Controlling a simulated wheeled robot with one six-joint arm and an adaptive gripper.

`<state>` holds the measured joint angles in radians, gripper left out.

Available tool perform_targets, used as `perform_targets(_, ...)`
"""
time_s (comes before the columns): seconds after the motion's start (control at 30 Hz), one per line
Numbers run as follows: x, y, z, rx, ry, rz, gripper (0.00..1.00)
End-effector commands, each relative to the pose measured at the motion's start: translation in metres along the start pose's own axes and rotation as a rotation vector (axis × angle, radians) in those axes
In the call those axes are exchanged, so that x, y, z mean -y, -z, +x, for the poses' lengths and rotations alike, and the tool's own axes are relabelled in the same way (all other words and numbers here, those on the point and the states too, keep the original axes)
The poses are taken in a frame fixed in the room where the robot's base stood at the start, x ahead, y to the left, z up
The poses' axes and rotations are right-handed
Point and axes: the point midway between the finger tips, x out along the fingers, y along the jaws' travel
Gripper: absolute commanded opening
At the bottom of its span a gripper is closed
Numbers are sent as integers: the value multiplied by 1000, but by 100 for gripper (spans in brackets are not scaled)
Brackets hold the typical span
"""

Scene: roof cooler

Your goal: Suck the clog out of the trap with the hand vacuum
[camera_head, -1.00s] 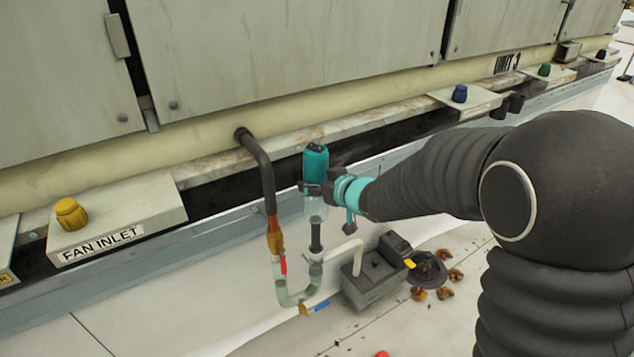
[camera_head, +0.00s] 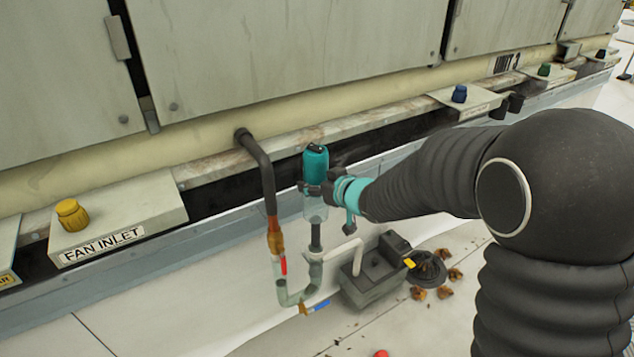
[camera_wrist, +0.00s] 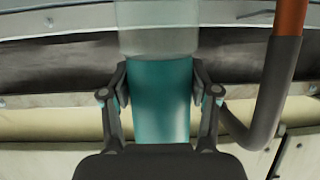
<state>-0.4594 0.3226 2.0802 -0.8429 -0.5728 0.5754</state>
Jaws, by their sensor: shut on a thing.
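The hand vacuum (camera_head: 315,163) has a teal body, a clear cup (camera_head: 316,208) and a black nozzle (camera_head: 316,238). It stands upright, nozzle down, at the open right-hand end of the trap (camera_head: 298,297). Whether the nozzle is inside the pipe mouth or only touching it, I cannot tell. The trap is a clear U-shaped pipe with red and blue levers, below a black drain pipe (camera_head: 262,170). My gripper (camera_head: 326,190) is shut on the vacuum's body. In the wrist view its fingers (camera_wrist: 160,95) clasp both sides of the teal body (camera_wrist: 160,110). No clog is distinguishable in the trap.
A grey pump box (camera_head: 372,285) with a white hose stands right of the trap. A dark round dish (camera_head: 428,270) and several brown leaves (camera_head: 445,293) lie beyond it. A red ball-like thing (camera_head: 381,353) is at the front. The unit's wall and ledge (camera_head: 230,165) stand close behind.

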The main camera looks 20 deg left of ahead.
Motion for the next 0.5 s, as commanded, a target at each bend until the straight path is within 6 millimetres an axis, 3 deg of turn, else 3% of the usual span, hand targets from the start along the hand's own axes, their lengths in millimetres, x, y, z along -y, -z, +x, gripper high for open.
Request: perform_targets(0.5,0,-2,1,-3,0,-1,0)
